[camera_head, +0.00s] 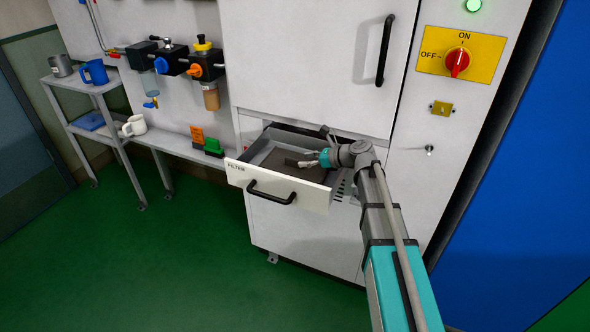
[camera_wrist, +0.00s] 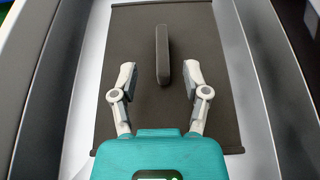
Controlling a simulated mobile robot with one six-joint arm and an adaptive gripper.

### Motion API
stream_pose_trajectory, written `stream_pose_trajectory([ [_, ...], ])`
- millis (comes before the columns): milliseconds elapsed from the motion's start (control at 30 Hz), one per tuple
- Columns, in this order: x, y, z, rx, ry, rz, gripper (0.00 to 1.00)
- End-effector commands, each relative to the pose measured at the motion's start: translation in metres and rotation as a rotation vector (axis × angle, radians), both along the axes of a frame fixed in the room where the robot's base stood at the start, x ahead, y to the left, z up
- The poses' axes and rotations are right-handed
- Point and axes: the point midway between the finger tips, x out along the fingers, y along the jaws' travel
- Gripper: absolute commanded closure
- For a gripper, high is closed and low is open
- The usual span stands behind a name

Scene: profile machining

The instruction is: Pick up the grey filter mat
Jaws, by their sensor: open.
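The grey filter mat (camera_wrist: 200,110) lies flat on the floor of the open drawer and fills most of the wrist view. A raised dark grip bar (camera_wrist: 162,55) stands on it, upper middle in the wrist view. The mat also shows inside the drawer in the head view (camera_head: 278,158). My gripper (camera_wrist: 161,76) is open over the mat, its two fingers apart on either side of the bar's lower end and not touching it. In the head view my gripper (camera_head: 308,162) reaches into the drawer from the right.
A cabinet door with a black handle (camera_head: 385,50) is above. A grey shelf (camera_head: 85,88) with mugs stands left. Green floor in front is clear.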

Motion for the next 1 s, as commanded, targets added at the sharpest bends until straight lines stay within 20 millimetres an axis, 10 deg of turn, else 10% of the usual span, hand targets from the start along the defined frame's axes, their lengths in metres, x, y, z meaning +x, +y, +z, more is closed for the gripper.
stream_pose_trajectory([
  [400,0.015,0.036,-0.015,-0.001,0.000,0.001,0.40],
  [1000,0.014,0.038,-0.015,0.000,0.000,0.002,0.42],
])
